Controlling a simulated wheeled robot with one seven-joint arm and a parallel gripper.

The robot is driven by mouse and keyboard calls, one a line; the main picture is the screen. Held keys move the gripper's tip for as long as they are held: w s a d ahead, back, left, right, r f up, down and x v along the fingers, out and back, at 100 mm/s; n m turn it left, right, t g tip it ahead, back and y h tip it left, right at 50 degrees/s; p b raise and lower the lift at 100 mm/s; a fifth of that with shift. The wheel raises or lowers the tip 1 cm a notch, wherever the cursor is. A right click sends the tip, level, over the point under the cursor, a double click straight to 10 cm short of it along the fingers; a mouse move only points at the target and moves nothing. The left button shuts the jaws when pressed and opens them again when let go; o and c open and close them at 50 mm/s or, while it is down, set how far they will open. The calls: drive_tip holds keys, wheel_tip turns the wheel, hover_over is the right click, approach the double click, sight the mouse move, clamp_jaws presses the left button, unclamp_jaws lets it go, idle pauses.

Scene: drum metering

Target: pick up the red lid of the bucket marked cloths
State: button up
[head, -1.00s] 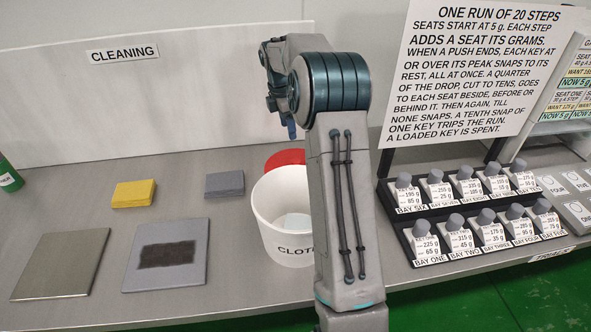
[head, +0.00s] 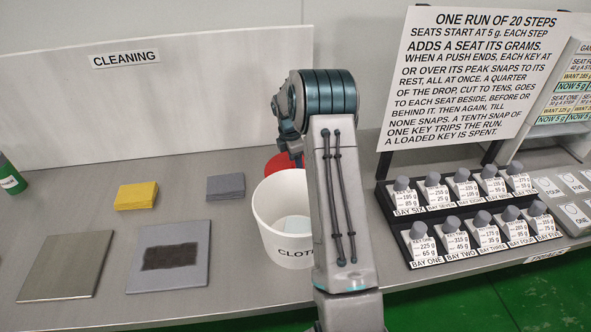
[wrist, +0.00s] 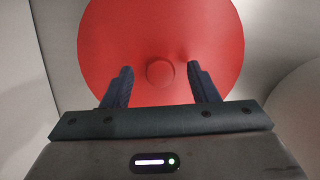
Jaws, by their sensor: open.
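The red lid (wrist: 160,25) is a round disc with a small round knob (wrist: 160,73) at its middle, seen from above in the wrist view. In the head view the lid (head: 278,163) lies behind the bucket, partly hidden by the bucket and my arm. My gripper (wrist: 159,75) is open over the lid, its fingers apart on either side of the knob; I cannot tell how high the fingertips are. In the head view my gripper (head: 294,158) is small above the lid. The white bucket (head: 268,222) is uncovered, its label reading "CLOT" before my arm hides the rest.
The bucket's pale rim shows at the right of the wrist view. A grey block (head: 226,186) and a yellow block (head: 137,196) lie left of the lid. The bay rack (head: 440,262) stands right of my arm. A white back panel (head: 180,110) rises behind.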

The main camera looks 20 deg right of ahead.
drive_tip(key=shift+f, duration=0.1)
drive_tip(key=shift+c, duration=0.3)
clamp_jaws()
